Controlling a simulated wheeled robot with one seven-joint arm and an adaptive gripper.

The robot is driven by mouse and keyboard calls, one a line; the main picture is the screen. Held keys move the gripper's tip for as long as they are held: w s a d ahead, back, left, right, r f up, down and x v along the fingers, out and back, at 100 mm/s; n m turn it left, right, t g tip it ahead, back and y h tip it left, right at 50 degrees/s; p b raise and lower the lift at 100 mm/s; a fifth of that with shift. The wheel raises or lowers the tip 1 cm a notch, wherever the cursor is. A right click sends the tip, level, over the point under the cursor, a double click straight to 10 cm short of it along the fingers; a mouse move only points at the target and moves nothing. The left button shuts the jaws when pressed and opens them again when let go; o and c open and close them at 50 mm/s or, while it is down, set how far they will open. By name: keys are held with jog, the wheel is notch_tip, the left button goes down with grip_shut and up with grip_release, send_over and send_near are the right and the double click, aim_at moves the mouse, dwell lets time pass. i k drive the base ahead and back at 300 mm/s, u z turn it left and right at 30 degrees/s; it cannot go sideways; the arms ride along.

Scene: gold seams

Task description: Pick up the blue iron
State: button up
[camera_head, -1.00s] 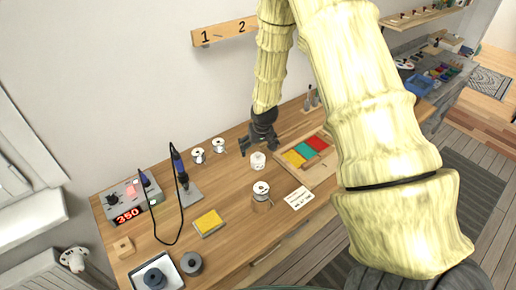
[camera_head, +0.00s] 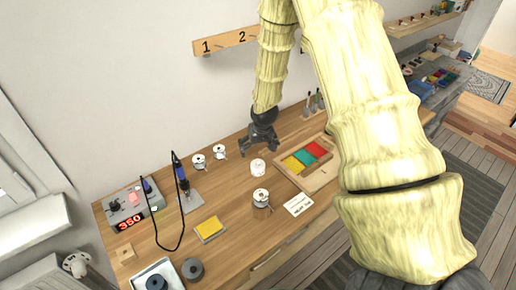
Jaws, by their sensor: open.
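The blue iron (camera_head: 181,175) is a soldering iron with a blue handle, standing tilted in its stand on the left half of the workbench. Its black cord loops down onto the bench top and back to the soldering station (camera_head: 129,207), whose red display reads 350. My gripper (camera_head: 259,151) is dark grey, open and empty. It hangs over the back of the bench, well to the right of the iron, with white spools between them. The stand is partly hidden by the iron and its cord.
Two white spools (camera_head: 198,161) stand at the back. Another spool (camera_head: 261,196), a white roll (camera_head: 257,166), a yellow sponge (camera_head: 210,228) and a tray of coloured compartments (camera_head: 325,178) are on the bench (camera_head: 232,239). A numbered rail (camera_head: 224,38) is on the wall.

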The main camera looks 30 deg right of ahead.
aim_at(184, 182)
jog(key=k, duration=1)
